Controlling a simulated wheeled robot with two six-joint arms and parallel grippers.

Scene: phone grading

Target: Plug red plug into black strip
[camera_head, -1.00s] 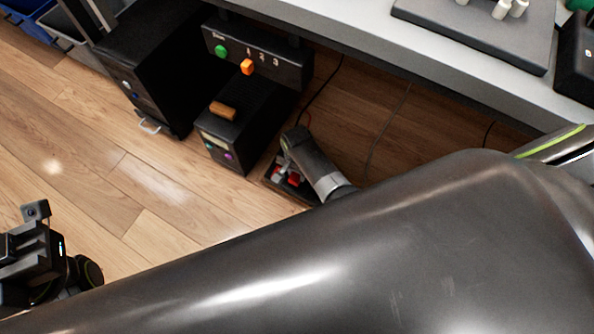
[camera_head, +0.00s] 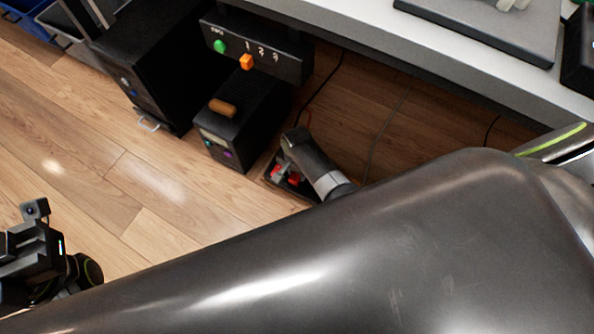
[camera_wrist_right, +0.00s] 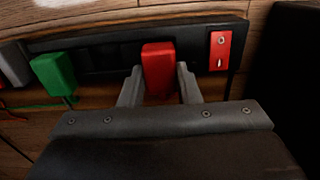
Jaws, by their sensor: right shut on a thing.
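The red plug (camera_wrist_right: 158,68) is between the two fingers of my right gripper (camera_wrist_right: 159,82) in the right wrist view. The fingers are shut on its sides. The plug stands over the black strip (camera_wrist_right: 105,56); I cannot tell whether its prongs are in a socket. The strip has a red switch (camera_wrist_right: 221,50) at its right end. In the head view my right gripper (camera_head: 285,166) is small and low over the strip, with red bits showing beside it. My left gripper (camera_head: 34,250) is at the lower left, away from the strip; its fingers are not clear.
A green plug (camera_wrist_right: 54,74) and a grey plug (camera_wrist_right: 13,65) are at the strip's left. A black box with a wooden handle (camera_head: 222,107) stands beside the strip on the wood floor. A desk edge (camera_head: 440,65) overhangs behind. Cables run down behind the strip.

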